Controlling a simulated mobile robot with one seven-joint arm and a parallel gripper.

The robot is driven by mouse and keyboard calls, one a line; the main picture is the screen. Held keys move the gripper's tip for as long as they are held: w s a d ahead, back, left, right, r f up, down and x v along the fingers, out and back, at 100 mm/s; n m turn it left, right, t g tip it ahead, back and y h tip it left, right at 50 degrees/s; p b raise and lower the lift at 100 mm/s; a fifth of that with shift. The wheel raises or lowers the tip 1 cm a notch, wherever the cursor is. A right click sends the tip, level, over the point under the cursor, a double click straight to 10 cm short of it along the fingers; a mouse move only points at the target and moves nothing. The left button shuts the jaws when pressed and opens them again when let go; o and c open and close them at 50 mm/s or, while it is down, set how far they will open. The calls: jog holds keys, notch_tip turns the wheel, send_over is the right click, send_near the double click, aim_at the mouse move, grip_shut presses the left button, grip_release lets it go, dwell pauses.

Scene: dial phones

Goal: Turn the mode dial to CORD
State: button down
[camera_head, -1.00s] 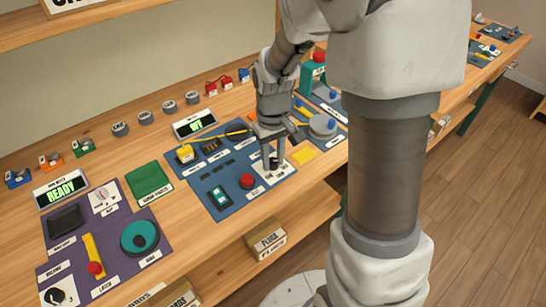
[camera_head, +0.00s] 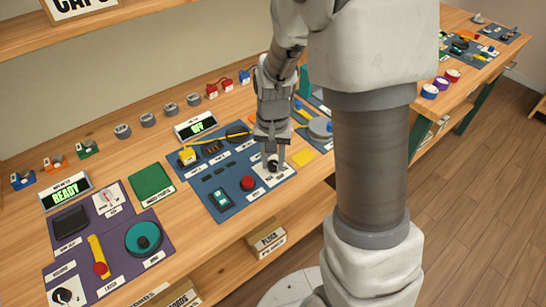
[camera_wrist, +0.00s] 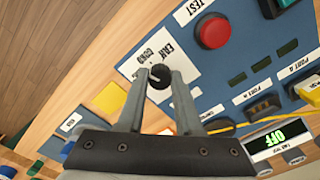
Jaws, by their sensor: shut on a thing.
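The mode dial is a small black knob (camera_wrist: 159,76) on a white plate (camera_wrist: 140,66) with printed labels, one of which appears to read CORD. A pale mark shows on the knob's left side in the wrist view. In the head view the knob (camera_head: 273,166) is at the right end of the blue panel (camera_head: 226,203), partly hidden by my gripper. My gripper (camera_head: 272,155) reaches down from above. In the wrist view my gripper (camera_wrist: 161,79) has its two fingertips on either side of the knob, shut on it. The exact pointing direction is hard to tell.
A red button (camera_head: 247,183) and a teal rocker switch (camera_head: 221,199) sit left of the dial on the panel. A display (camera_head: 195,126) behind reads OFF. A yellow pad (camera_head: 304,157) lies right of the panel. A yellow cable (camera_head: 215,142) crosses its back.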

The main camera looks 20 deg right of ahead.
aim_at(273, 163)
jog(key=shift+m+p, duration=0.55)
jog(key=shift+m, duration=1.05)
jog(key=c, duration=0.6)
grip_release()
notch_tip(273, 163, up, 17)
jog(key=p, duration=0.3)
jog(key=shift+r+p, duration=0.2)
jog(key=shift+p, duration=0.15)
